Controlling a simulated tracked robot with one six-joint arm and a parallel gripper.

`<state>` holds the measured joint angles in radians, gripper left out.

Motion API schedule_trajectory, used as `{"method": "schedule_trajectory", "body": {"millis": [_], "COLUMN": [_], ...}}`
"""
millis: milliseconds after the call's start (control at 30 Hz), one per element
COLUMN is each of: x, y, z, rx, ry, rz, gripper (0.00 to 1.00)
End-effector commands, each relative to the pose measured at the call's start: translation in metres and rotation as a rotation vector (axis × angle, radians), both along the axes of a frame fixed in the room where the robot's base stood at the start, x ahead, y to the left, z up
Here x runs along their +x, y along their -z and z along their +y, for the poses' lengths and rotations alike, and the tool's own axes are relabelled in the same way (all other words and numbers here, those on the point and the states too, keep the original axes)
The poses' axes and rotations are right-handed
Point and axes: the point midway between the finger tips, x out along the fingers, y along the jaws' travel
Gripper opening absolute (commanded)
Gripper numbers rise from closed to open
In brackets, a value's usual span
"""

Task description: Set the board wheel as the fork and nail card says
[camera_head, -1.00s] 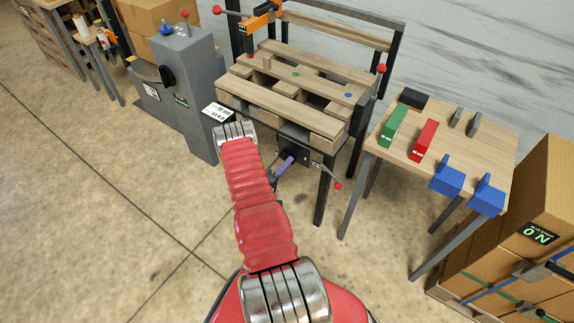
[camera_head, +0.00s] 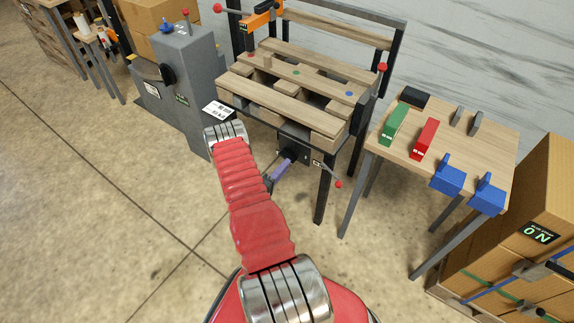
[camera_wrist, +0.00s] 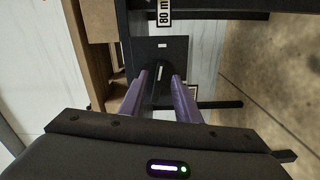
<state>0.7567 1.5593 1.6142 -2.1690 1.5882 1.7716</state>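A dark square panel hangs under the front of the pallet stand, with a black wheel (camera_head: 292,154) on it. The wrist view shows this dark panel (camera_wrist: 178,47) with white marks. A dark narrow part of the wheel shows between the fingers. My gripper (camera_head: 286,163) has purple fingers and is just in front of the panel. In the wrist view my gripper (camera_wrist: 161,76) has its fingers apart, one on each side of the dark part; I cannot tell whether they touch it. A white card (camera_head: 218,108) with black print sits at the stand's left front corner; its print is too small to read.
A wooden pallet (camera_head: 283,95) with colored dots lies on the stand. A grey cabinet (camera_head: 185,85) with a black knob stands left. A side table (camera_head: 404,150) at right holds green, red and blue items. Cartons (camera_head: 548,205) stand far right. Floor at left is clear.

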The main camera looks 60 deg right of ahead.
Motion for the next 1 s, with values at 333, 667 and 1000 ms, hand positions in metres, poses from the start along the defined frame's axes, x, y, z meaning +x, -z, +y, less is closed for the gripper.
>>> {"method": "schedule_trajectory", "body": {"millis": [333,667,1000], "x": [0.010,0.016,0.016], "y": [0.001,0.002,0.001], "z": [0.057,0.098,0.105], "rx": [0.002,0.003,0.002], "ry": [-0.003,-0.002,0.002], "rz": [0.002,0.002,0.001], "gripper": [0.30,0.30,0.30]}}
